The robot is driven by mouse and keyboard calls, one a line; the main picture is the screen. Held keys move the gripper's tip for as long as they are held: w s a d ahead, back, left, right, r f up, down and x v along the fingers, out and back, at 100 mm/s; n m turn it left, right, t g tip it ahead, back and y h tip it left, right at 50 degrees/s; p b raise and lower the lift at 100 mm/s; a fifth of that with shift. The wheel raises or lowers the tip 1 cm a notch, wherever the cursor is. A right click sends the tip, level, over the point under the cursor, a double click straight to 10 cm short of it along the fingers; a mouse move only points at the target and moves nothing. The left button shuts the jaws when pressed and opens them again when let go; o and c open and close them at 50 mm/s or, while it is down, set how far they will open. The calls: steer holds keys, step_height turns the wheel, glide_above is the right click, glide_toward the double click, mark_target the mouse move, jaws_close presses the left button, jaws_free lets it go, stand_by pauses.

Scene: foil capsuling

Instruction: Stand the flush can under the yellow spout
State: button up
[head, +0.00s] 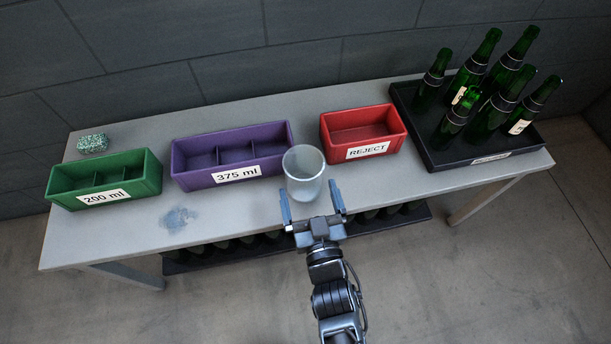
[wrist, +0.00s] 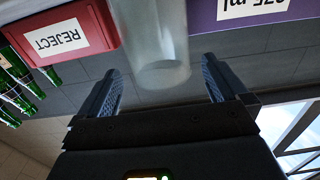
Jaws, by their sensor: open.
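The can (head: 303,172) is a pale, translucent grey cup. It stands upright near the front edge of the table, between the purple and red bins. In the wrist view the can (wrist: 152,40) lies ahead of my gripper, between the lines of its two fingers and partly cut off by the frame edge. My gripper (head: 309,193) is open, with its blue-grey fingers spread on either side of the can's lower part. In the wrist view the gripper (wrist: 160,68) holds nothing. I cannot tell whether a finger touches the can. No yellow spout shows in either view.
The table (head: 120,235) carries a green bin (head: 75,198), a purple bin (head: 190,178), a red REJECT bin (head: 330,140) and a black tray (head: 435,158) of green bottles. A speckled block (head: 92,143) lies back left; a bluish smear (head: 178,218) marks the front left. A lower shelf holds dark items.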

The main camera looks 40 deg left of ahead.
mark_target(300, 153)
steer(key=x, duration=0.6)
steer(key=shift+w+a+b, duration=0.15)
steer(key=shift+w+b, duration=0.1)
steer(key=shift+b, duration=0.05)
steer(key=c, duration=0.8)
steer(key=shift+r, duration=0.1)
